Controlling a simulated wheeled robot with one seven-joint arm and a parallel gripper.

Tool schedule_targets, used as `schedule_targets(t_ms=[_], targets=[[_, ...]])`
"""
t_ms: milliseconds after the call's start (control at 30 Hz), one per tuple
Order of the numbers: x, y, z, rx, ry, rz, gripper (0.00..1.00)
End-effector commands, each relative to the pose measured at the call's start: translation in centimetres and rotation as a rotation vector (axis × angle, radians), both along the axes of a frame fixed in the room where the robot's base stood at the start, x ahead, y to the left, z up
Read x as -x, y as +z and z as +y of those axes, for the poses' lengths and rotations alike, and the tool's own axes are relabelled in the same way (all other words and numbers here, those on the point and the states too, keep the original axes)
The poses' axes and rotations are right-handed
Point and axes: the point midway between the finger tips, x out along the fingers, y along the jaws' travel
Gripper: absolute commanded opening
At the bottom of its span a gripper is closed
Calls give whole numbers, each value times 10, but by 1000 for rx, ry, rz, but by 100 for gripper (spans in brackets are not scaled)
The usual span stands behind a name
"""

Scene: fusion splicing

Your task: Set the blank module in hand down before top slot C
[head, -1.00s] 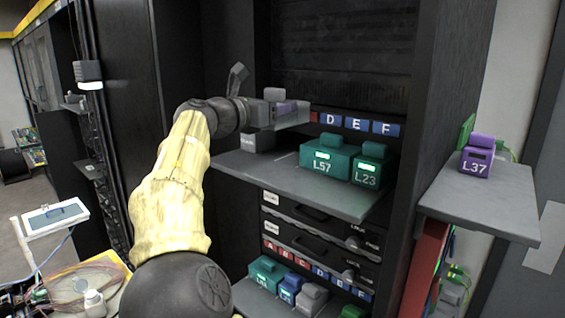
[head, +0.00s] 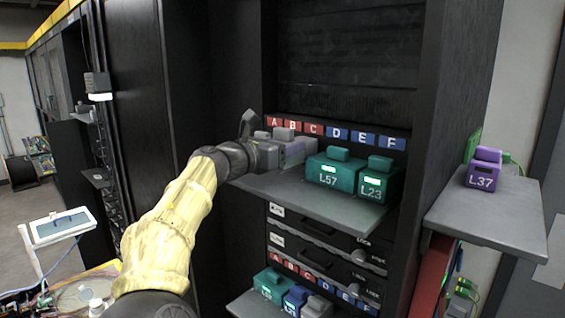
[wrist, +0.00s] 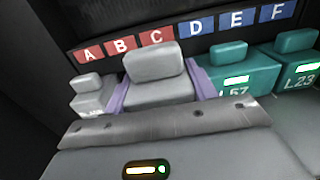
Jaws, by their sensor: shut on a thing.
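The grey blank module (wrist: 155,78) sits between the two purple fingers of my gripper (wrist: 157,95), which is shut on it. In the wrist view it stands upright, in front of the red labels B (wrist: 122,45) and C (wrist: 157,38), mostly below C. A plate of my gripper hides its base, so I cannot tell whether it touches the upper shelf (head: 325,203). In the head view my gripper (head: 292,153) is at the shelf's left part, left of the teal module L57 (head: 330,174). L57 also shows in the wrist view (wrist: 240,82), close to the right finger.
Another grey module (wrist: 90,97) stands left of the held one, under label A (wrist: 89,54). Teal L23 (head: 375,183) stands right of L57. Purple L37 (head: 484,170) is on a side shelf (head: 490,215). The upper shelf's front strip is bare.

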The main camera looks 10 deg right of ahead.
Motion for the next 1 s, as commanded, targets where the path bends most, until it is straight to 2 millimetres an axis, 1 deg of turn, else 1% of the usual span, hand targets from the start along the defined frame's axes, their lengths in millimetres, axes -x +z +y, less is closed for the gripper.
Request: schedule_targets(t_ms=[67, 300, 400, 667, 700, 800, 1000], targets=[[0, -6, 3, 2, 3, 2, 31], [0, -37, 4, 3, 4, 2, 31], [0, -40, 3, 1, 5, -1, 31], [0, -43, 2, 0, 3, 0, 31], [0, -43, 2, -1, 3, -1, 60], [0, -42, 2, 0, 3, 0, 78], [0, -42, 2, 0, 3, 0, 78]])
